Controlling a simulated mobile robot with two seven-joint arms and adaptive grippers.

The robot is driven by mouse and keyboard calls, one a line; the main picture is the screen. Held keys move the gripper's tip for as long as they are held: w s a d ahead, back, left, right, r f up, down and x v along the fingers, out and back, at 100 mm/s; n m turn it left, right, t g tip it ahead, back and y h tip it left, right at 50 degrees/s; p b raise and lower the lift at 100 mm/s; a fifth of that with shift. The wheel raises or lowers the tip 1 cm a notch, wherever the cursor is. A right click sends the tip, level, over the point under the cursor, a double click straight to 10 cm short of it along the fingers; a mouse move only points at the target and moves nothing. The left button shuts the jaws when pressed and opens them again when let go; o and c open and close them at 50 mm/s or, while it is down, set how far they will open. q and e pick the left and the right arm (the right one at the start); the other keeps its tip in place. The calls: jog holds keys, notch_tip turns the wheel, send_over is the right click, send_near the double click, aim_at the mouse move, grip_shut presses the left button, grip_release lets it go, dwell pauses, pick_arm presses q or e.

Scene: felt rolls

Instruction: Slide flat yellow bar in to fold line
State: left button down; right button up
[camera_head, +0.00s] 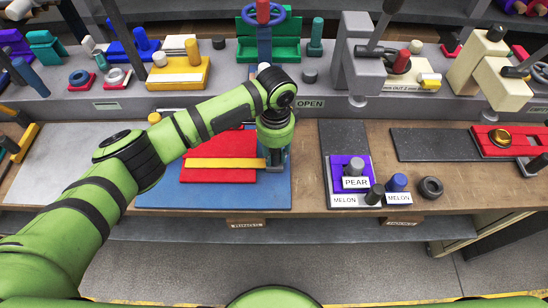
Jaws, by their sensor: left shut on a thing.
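The flat yellow bar (222,163) lies across a red felt sheet (219,176), running left to right. The red felt lies on a blue mat (180,196) on the wooden bench. My left gripper (275,165) points down at the right end of the bar and is shut on it. The fingertips are small here, and the bar's very end is hidden by them. My green arm covers the upper left part of the felt. I cannot make out a fold line on the felt. My right gripper is not in view.
A purple block with a PEAR label (355,183) and dark and blue pegs stand right of the mat. A black ring (431,187) lies further right. A grey shelf (310,103) with coloured fixtures runs behind.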

pick_arm(q)
jog(key=shift+w+d+r, duration=0.1)
jog(key=shift+w+r, duration=0.15)
jog(key=c, duration=0.9)
grip_release()
jog(key=shift+d, duration=0.1)
jog(key=shift+c, duration=0.2)
jog(key=shift+f, duration=0.1)
jog(key=shift+r, duration=0.2)
notch_tip(320, 180, up, 12)
jog(key=shift+f, duration=0.2)
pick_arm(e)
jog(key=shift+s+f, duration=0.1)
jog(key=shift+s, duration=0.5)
